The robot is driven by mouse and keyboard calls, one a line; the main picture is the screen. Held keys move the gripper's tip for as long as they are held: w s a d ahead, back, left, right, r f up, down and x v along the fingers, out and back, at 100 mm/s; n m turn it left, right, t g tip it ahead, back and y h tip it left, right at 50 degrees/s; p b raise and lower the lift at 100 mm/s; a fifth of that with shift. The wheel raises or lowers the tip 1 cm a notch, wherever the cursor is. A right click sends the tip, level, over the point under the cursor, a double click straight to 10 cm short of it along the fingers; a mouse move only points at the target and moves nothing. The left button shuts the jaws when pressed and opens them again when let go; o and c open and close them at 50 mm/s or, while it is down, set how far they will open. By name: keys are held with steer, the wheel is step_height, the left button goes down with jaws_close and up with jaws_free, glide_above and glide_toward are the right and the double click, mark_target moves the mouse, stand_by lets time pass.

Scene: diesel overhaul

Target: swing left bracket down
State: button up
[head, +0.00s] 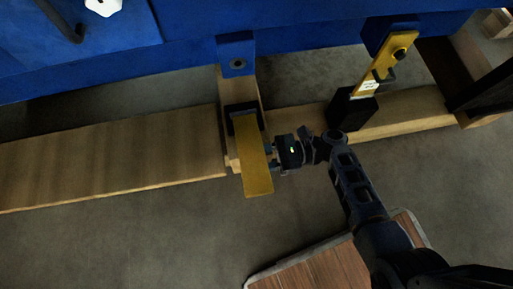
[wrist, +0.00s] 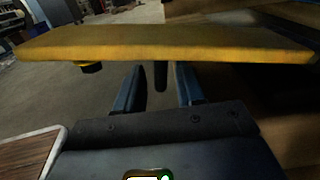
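The left bracket is a flat yellow plate (head: 254,160) in the head view, sticking out from a black block below the blue engine body. In the wrist view the yellow plate (wrist: 165,43) spans the top of the picture, just beyond my fingertips. My gripper (head: 273,157) is at the right side of this plate, close to it. In the wrist view my gripper (wrist: 158,85) has its two blue fingers apart, with a short dark peg (wrist: 160,75) between them and gaps on both sides. Whether the fingertips touch the plate I cannot tell.
A second yellow bracket (head: 385,68) stands tilted upward at the right, above a black block (head: 352,108). Wooden beams (head: 110,155) run under the blue engine body (head: 180,55).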

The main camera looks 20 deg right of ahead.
steer(key=shift+c, duration=0.4)
jaws_close()
